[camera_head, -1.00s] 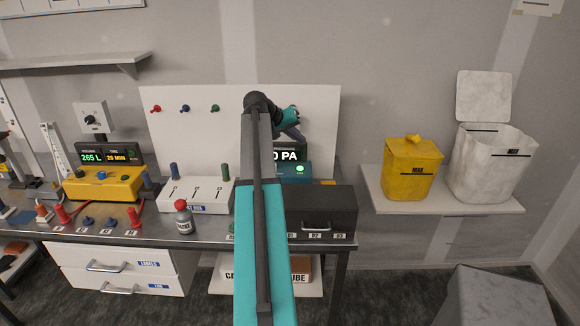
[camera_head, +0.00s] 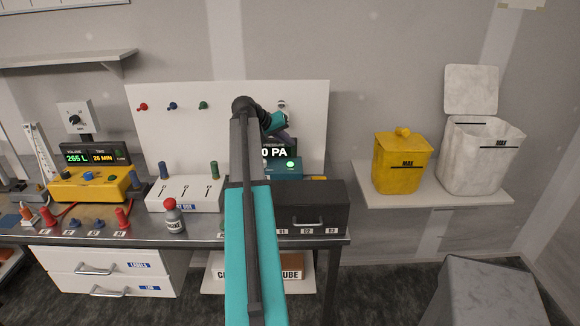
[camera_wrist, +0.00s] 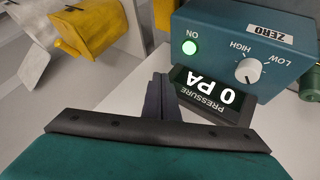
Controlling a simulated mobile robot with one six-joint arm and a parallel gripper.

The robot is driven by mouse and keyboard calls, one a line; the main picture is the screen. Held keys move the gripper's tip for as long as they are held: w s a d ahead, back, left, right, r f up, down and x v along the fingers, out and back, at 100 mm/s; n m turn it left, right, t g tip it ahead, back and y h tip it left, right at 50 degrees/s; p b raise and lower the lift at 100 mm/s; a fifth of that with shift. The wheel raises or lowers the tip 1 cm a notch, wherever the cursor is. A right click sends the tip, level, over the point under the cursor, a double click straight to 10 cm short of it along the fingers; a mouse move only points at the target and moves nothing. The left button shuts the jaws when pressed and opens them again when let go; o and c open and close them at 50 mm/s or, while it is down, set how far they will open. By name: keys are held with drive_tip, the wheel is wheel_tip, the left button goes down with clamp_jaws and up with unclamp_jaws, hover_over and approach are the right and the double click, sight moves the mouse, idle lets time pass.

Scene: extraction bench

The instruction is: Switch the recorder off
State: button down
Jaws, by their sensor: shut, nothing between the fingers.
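A teal box (camera_head: 285,169) with a black display reading "0 PA" stands on the bench behind my arm; no visible label says recorder. In the wrist view the teal box (camera_wrist: 245,50) has a lit green button (camera_wrist: 190,47) marked ON, a white LOW/HIGH knob (camera_wrist: 248,70) and a ZERO label. The pressure display (camera_wrist: 212,95) is beside it. My gripper (camera_wrist: 160,80) is shut and empty, its fingertips a little to the side of the lit button and apart from it. In the head view my gripper (camera_head: 287,136) is above the box and partly covers the display.
A black drawer unit (camera_head: 309,205) stands in front of the teal box. A yellow pump-like unit (camera_head: 90,186) is farther left. A yellow bin (camera_head: 402,163) stands on the right shelf.

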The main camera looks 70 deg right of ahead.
drive_tip(key=shift+f+b, duration=1.2)
drive_tip(key=shift+f, duration=1.65)
drive_tip(key=shift+f+b, duration=0.45)
drive_tip(key=shift+f, duration=0.4)
idle(0.9)
drive_tip(key=shift+r, duration=0.2)
drive_tip(key=shift+r+p, duration=0.4)
drive_tip(key=shift+r, duration=0.25)
drive_tip(key=shift+r, duration=0.1)
drive_tip(key=shift+r+p, duration=1.15)
drive_tip(key=shift+r, duration=1.25)
